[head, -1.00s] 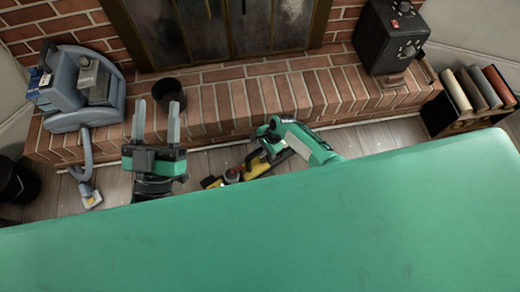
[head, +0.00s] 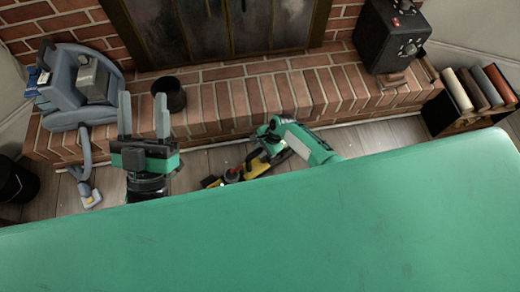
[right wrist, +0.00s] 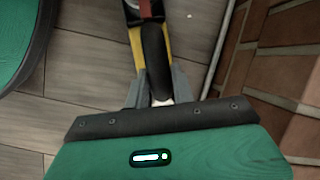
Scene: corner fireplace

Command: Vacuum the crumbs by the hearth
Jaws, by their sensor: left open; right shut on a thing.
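A yellow and black handheld vacuum (head: 233,175) is low over or on the wood floor before the brick hearth; contact with the floor is unclear. My right gripper (head: 262,143) is shut on its black handle, which also shows between the fingers in the right wrist view (right wrist: 154,60). My green arm hides part of the vacuum. A few pale specks, perhaps crumbs, lie on the floor; one shows in the right wrist view (right wrist: 190,15). My left gripper (head: 143,103) is open and empty, its fingers overlapping the hearth edge in the picture.
A blue-grey cleaning machine (head: 68,118) with hose stands at the hearth's left end. A dark cup (head: 170,95) is on the hearth, behind my left gripper. A black box (head: 388,40) stands on the right end, books (head: 475,90) beyond. A dark bin (head: 15,182) is far left.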

